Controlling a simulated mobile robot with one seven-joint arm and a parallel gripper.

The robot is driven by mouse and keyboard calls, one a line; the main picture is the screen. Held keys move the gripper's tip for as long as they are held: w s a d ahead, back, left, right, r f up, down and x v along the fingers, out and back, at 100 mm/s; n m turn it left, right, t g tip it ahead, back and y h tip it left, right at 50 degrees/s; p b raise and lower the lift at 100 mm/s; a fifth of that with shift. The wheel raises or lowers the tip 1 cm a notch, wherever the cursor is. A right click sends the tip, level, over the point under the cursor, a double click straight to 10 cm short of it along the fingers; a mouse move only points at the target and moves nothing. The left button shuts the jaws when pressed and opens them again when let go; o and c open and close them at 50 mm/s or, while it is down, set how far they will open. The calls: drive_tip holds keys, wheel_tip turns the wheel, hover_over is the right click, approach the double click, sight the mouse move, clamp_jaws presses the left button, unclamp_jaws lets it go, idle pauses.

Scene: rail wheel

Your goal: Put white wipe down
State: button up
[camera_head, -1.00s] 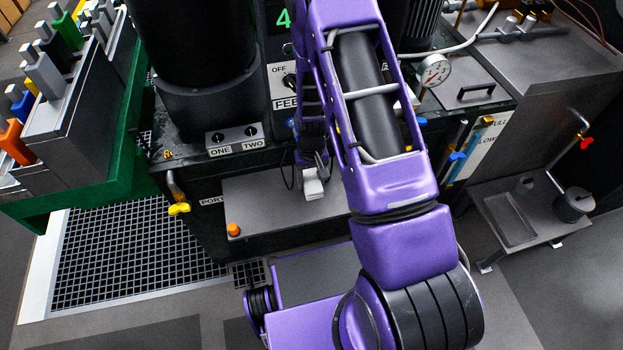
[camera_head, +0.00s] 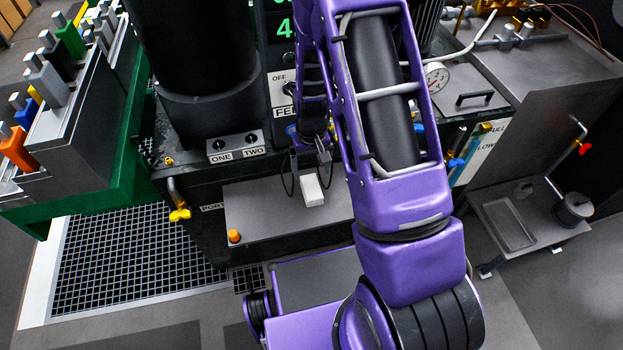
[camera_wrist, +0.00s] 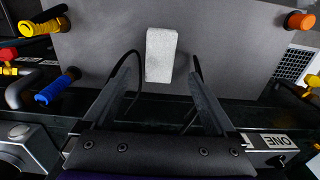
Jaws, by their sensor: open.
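The white wipe (camera_head: 312,190) is a small white block on the grey shelf (camera_head: 265,210) at the front of the machine. In the wrist view, the wipe (camera_wrist: 161,55) lies on the grey plate, ahead of and between the finger ends. My gripper (camera_head: 309,160) is open just behind the wipe in the head view. In the wrist view, its two dark fingers (camera_wrist: 163,72) are spread wider than the wipe, with a gap on each side. My purple arm hides part of the machine to the right.
An orange button (camera_head: 234,236) sits on the shelf's left front corner. A yellow-handled valve (camera_head: 180,214) is left of the shelf. Yellow (camera_wrist: 40,28) and blue (camera_wrist: 57,88) handles show left in the wrist view. The shelf is clear left of the wipe.

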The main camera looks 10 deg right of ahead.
drive_tip(key=shift+r, duration=2)
